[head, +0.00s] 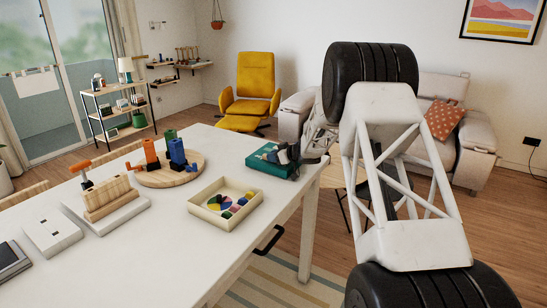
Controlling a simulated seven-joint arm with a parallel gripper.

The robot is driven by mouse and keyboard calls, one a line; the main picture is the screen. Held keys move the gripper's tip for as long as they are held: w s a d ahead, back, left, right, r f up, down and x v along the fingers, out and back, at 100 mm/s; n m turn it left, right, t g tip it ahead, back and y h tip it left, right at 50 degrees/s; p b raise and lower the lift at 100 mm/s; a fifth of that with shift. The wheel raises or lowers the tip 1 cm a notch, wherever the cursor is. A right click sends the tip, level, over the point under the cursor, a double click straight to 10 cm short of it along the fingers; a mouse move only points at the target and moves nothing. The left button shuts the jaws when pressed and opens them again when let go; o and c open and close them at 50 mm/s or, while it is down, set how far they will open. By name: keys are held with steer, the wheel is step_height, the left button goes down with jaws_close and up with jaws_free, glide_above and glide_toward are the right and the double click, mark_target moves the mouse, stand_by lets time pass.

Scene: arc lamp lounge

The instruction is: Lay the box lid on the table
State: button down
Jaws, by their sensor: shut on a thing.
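The teal box lid (262,158) is at the far right corner of the white table (150,240), looking roughly flat. My gripper (286,156), dark and small in the head view, is at the lid's right side and shut on it. The gripper and its fingers cover the lid's right part. I cannot tell whether the lid touches the tabletop or is held just above it. The open cream box (198,212) sits left of and nearer than the lid, with a coloured disc and several small coloured pieces inside.
A round wooden tray (150,178) with blue, orange and green pieces stands left of the box. A wooden block piece (108,198), a white case (52,233) and a dark tablet (10,258) lie further left. The front middle of the table is clear.

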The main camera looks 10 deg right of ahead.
steer(key=c, duration=1.1)
jaws_free()
steer(key=shift+s+f, duration=0.15)
steer(key=shift+f, duration=0.65)
steer(key=shift+o, duration=0.7)
steer(key=shift+f, duration=0.2)
steer(key=shift+r, duration=0.4)
steer(key=shift+s+d+r, duration=0.15)
steer(key=shift+r, duration=0.1)
steer(key=r+v, duration=0.1)
steer(key=v, duration=1)
steer(key=shift+r, duration=0.3)
